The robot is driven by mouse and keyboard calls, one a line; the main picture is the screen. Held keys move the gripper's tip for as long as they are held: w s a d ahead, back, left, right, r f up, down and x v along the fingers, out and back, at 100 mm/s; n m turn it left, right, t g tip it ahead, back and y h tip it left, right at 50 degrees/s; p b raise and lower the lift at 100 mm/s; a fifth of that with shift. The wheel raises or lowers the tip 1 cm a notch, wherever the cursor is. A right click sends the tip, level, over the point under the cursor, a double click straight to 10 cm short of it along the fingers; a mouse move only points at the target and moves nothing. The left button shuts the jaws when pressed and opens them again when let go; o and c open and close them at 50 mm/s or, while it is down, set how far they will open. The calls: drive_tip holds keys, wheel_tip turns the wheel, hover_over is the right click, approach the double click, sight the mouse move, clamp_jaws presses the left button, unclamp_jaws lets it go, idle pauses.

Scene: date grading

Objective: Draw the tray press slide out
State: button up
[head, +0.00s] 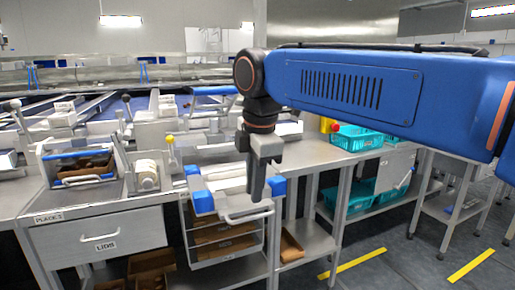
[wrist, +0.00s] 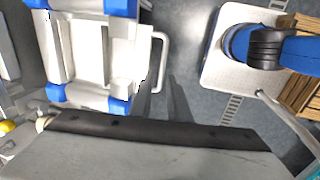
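The tray press (head: 232,183) has a pale slide with blue corner blocks and stands at the front edge of the steel bench. A pale bar handle (head: 248,217) sticks out from its front, near and below my gripper (head: 257,198). I cannot tell whether a finger touches the handle.
A small caddy (head: 80,170) and a yellow-knobbed lever (head: 170,145) are on the bench. Teal crates (head: 355,138) stand to the right. A rack of trays (head: 222,243) is under the press.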

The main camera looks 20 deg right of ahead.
wheel_tip(320, 180, up, 11)
drive_tip(key=s, duration=0.2)
drive_tip(key=shift+f, duration=0.15)
idle(0.4)
drive_tip(key=s+d+f+m+t, duration=0.1)
drive_tip(key=s+d+f+m, duration=0.1)
drive_tip(key=f+m, duration=0.4)
drive_tip(key=s+d+f+m, duration=0.3)
drive_tip(key=f+m, duration=0.3)
drive_tip(key=f, duration=0.9)
drive_tip(key=s+d+f+m+t, duration=0.1)
drive_tip(key=s+f+m, duration=0.3)
drive_tip(key=f, duration=0.6)
drive_tip(key=shift+s+d+f+m+t, duration=0.35)
drive_tip(key=shift+d+m, duration=0.3)
drive_tip(key=shift+m, duration=0.35)
